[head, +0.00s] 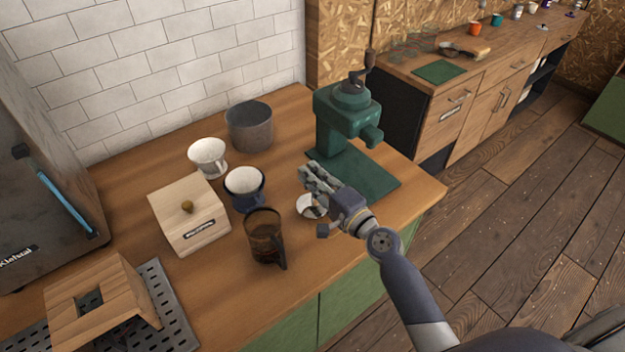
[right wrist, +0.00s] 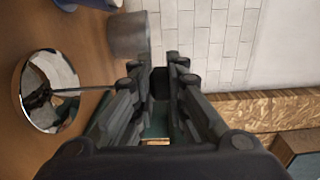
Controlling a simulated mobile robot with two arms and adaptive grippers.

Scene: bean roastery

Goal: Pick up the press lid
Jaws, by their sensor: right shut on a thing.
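The press lid (head: 309,207) is a shiny round disc with a thin rod. In the right wrist view the lid (right wrist: 50,92) shows at the left, its rod running toward my fingers. My right gripper (head: 318,177) is over the counter near the green grinder's base, shut on the press lid. In the right wrist view my right gripper (right wrist: 160,75) has a dark piece between its fingers. Whether the disc touches the counter I cannot tell. A brown glass press (head: 265,238) with a dark handle stands left of the lid. My left gripper is not in view.
The green grinder (head: 345,115) stands behind my right gripper on a green mat (head: 372,178). A grey pot (head: 250,127), a white dripper cup (head: 208,157), a blue cup with white filter (head: 244,188) and a wooden box (head: 190,218) stand to the left.

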